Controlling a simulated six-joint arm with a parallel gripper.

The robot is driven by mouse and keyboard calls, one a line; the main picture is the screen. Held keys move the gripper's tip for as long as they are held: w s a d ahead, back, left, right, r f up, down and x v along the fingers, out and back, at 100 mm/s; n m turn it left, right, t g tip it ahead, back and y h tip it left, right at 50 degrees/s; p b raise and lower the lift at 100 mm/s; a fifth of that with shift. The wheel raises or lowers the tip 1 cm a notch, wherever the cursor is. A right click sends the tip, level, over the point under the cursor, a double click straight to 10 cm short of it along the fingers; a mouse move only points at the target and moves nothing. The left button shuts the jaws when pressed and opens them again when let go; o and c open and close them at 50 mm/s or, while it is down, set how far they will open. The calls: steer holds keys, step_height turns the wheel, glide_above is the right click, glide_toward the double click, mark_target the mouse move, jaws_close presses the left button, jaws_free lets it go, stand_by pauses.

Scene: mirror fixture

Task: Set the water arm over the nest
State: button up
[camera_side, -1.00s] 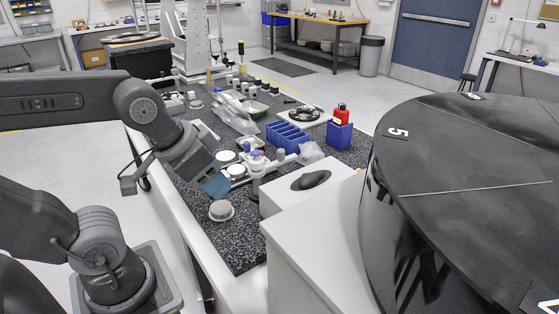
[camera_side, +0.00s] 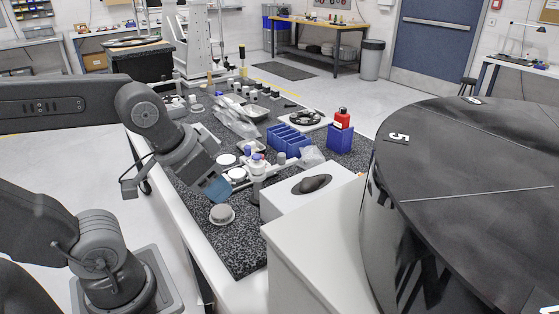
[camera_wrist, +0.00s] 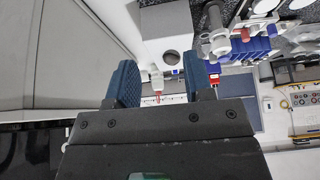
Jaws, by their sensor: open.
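My gripper (camera_side: 217,189) is low over the near part of the dark speckled bench, its blue fingers pointing down and right. In the wrist view my gripper (camera_wrist: 161,82) has its two blue fingers apart, with nothing clearly held between them. A pale jointed fitting with blue-purple caps (camera_side: 257,166), which may be the water arm, stands just right of the fingers. It seems to show at upper right in the wrist view (camera_wrist: 222,38). A round grey puck on a pale base (camera_side: 221,213) sits just below the fingers. I cannot tell which part is the nest.
A white box with a dark oval piece on top (camera_side: 302,203) stands right of the gripper. Blue bins (camera_side: 287,141) and a red bottle (camera_side: 342,118) are behind. A large black drum (camera_side: 465,190) fills the right. Speckled bench near the front (camera_side: 238,250) is bare.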

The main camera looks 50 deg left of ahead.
steer(key=w+a+r+n+g, duration=0.1)
steer(key=w+a+r, duration=0.15)
steer(key=w, duration=0.25)
steer(key=w+a+r+g, duration=0.1)
steer(key=w+r, duration=0.2)
steer(key=w, duration=0.2)
steer(key=n+g, duration=0.2)
steer(key=g, duration=0.2)
glide_above(282, 154)
step_height(282, 154, down, 14)
steer(key=shift+w+f, duration=0.1)
jaws_close()
